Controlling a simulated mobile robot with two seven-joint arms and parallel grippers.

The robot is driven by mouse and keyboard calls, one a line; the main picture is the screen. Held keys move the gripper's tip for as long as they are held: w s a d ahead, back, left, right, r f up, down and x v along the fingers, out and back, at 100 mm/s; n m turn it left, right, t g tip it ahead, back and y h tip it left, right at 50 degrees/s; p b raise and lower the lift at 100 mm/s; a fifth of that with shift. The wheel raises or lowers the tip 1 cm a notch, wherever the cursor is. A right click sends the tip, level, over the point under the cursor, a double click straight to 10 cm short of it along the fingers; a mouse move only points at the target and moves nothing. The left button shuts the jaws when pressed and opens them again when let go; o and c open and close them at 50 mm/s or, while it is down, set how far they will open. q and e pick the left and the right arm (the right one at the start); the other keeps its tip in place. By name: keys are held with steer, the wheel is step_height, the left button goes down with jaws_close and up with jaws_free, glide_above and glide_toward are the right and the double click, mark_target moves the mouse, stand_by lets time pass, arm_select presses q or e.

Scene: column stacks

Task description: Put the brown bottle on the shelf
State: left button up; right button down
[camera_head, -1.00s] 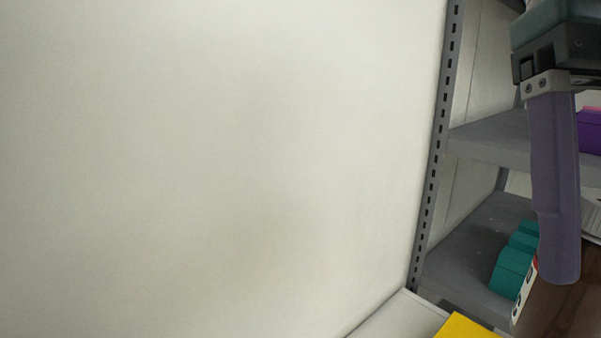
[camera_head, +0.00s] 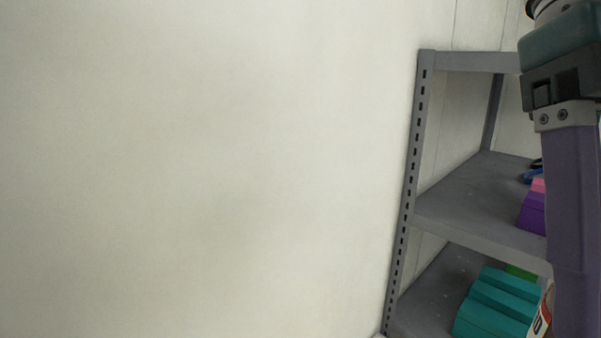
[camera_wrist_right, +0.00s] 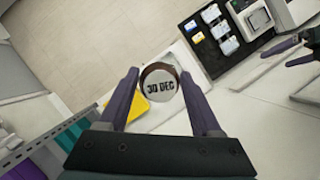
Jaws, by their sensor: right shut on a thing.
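The brown bottle shows in the right wrist view end-on, as a round pale top (camera_wrist_right: 160,86) marked "30 DEC" with a dark brown rim. My right gripper (camera_wrist_right: 161,80) is shut on it, one purple finger on each side. In the head view a purple finger of this gripper hangs at the right edge, and a sliver of the bottle's label (camera_head: 543,312) shows beside it. The grey shelf (camera_head: 465,205) stands behind and left of the finger. My left gripper (camera_wrist_right: 286,54) appears small at the right of the wrist view, its fingers apart and empty.
The middle shelf board holds a purple box (camera_head: 533,212) at its right; its left part is bare. Teal boxes (camera_head: 497,304) stand on the board below. A grey upright (camera_head: 411,170) bounds the shelf's left side. A yellow item (camera_wrist_right: 130,103) lies near the bottle in the wrist view.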

stand_by(0.3)
steer(key=w+f+m+t+b, duration=0.3)
steer(key=f+m+b, duration=0.7)
steer(key=f+b, duration=0.5)
steer(key=w+f+m+t+y+b, duration=0.1)
steer(key=w+f+m+t+b, duration=0.2)
steer(key=f, duration=2.6)
steer(key=w+f+m+t+y+b, duration=0.1)
steer(key=w+f+m+b, duration=0.6)
steer(key=f+m+b, duration=1)
steer(key=shift+w+a+f+m+t+b, duration=0.25)
steer(key=shift+f+b, duration=0.55)
steer(key=shift+b, duration=1.15)
steer(key=shift+f+t+b, duration=0.35)
steer(key=shift+f+b, duration=0.45)
steer(key=shift+b, duration=1.15)
steer(key=shift+w+a+f+m+t+b, duration=0.25)
steer(key=shift+f+b, duration=0.55)
steer(key=shift+b, duration=1.15)
steer(key=shift+s+d, duration=0.1)
steer(key=shift+d, duration=0.05)
